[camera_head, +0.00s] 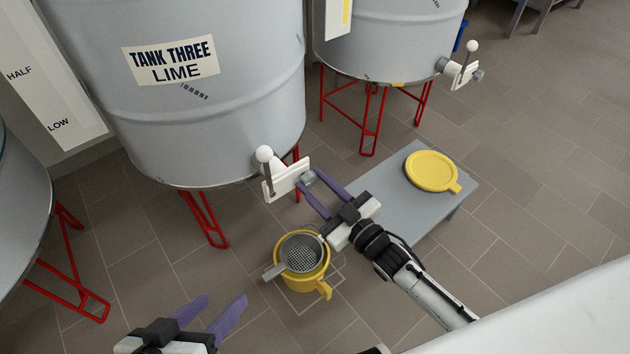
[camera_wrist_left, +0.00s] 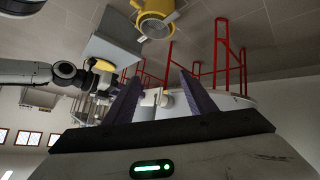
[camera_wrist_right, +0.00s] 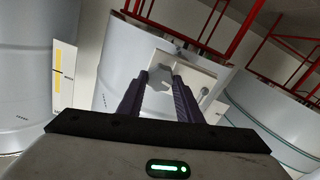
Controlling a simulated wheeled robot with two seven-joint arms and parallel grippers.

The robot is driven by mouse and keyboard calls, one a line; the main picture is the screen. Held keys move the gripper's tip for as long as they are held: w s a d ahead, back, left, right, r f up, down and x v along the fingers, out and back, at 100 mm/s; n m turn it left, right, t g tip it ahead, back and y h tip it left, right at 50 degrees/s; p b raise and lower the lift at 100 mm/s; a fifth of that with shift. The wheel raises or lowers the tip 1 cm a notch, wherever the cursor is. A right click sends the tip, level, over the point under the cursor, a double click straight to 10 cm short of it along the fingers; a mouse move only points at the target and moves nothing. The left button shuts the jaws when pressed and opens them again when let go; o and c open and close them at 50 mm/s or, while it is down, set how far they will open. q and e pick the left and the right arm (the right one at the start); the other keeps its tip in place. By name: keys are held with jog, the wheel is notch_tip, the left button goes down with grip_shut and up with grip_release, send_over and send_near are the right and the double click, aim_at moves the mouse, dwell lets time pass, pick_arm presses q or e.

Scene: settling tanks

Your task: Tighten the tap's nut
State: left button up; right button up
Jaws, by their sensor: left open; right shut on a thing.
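The tap (camera_head: 285,181) on tank three is a white block with a ball-topped lever (camera_head: 264,155). A grey nut (camera_head: 307,178) sits at its outer end; it also shows in the right wrist view (camera_wrist_right: 159,79). My right gripper (camera_head: 312,183) is shut on the nut, with one purple finger on each side of it. In the right wrist view its fingertips (camera_wrist_right: 160,83) are at the nut, in front of the white tap plate. My left gripper (camera_head: 222,303) is open and empty at the lower left, apart from the tap.
A yellow bucket (camera_head: 318,284) with a grey strainer (camera_head: 301,258) on top stands below the tap. A low grey table (camera_head: 400,205) holds a yellow lid (camera_head: 432,170). A second tank (camera_head: 385,40) with its own tap (camera_head: 460,70) stands behind on red legs.

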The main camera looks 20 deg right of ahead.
jog(key=m+p, duration=0.1)
jog(key=m, duration=0.2)
jog(key=shift+d+r+m+p, duration=0.1)
jog(key=shift+m+p, duration=0.3)
jog(key=m+p, duration=0.1)
jog(key=m, duration=0.3)
jog(key=shift+m, duration=1.1)
jog(key=m, duration=0.2)
jog(key=shift+d+f+m, duration=0.1)
jog(key=shift+f+m, duration=0.1)
jog(key=shift+m, duration=1.4)
pick_arm(q)
jog(key=shift+s+a+f+g+y, duration=0.2)
jog(key=shift+a+f+g+y, duration=0.3)
jog(key=shift+a+f, duration=0.45)
pick_arm(e)
jog(key=shift+m, duration=0.3)
pick_arm(q)
jog(key=shift+d, duration=0.1)
jog(key=shift+f, duration=0.1)
